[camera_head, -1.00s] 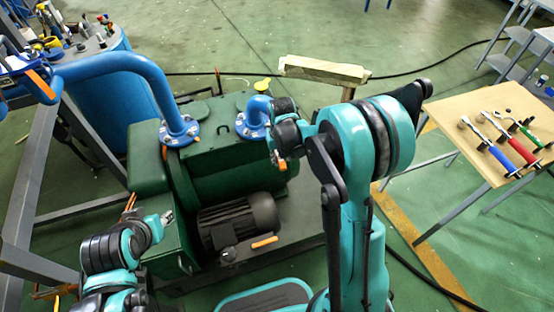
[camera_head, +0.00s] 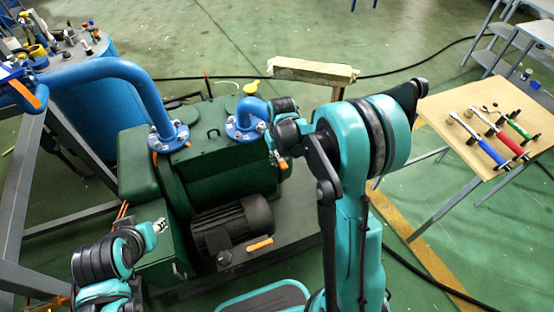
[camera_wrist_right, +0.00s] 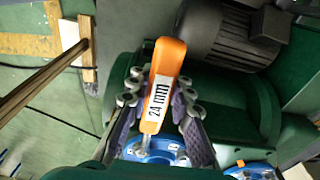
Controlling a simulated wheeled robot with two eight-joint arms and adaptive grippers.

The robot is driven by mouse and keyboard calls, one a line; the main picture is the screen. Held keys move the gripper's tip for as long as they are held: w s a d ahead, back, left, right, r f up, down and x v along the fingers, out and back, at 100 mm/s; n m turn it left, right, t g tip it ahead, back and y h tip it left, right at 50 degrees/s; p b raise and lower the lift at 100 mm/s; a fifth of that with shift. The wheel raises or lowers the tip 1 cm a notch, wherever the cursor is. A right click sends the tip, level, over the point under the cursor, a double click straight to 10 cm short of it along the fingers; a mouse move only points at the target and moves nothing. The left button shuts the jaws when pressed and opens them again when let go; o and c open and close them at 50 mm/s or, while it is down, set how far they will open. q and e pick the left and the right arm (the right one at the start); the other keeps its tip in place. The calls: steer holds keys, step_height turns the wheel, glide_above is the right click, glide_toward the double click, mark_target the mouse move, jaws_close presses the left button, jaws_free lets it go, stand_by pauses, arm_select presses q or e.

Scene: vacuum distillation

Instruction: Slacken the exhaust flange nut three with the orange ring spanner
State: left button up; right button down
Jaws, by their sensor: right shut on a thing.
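The orange ring spanner (camera_wrist_right: 165,62), marked 24 mm, is held between the fingers of my right gripper (camera_wrist_right: 155,128). Its grey end reaches down over a blue bolted flange (camera_wrist_right: 165,152); I cannot tell whether it sits around a nut. In the head view my right gripper (camera_head: 281,156) is beside the short blue elbow's flange (camera_head: 241,128) on the green pump (camera_head: 215,160), and mostly hidden by its own wrist. I cannot tell which nut is number three. My left gripper (camera_head: 158,226) is near the pump's front left; its jaws are too small to read.
A tall blue pipe (camera_head: 120,72) runs to a second flange (camera_head: 169,139). A black motor (camera_head: 232,225) with an orange handle (camera_head: 260,244) is in front. A wooden table (camera_head: 450,110) at the right holds several tools. Grey frame bars (camera_head: 25,190) stand at the left.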

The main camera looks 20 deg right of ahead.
steer(key=shift+r, duration=0.1)
steer(key=shift+w+r+p, duration=0.1)
steer(key=shift+r+p, duration=3)
steer(key=shift+r, duration=1.2)
steer(key=shift+f, duration=0.1)
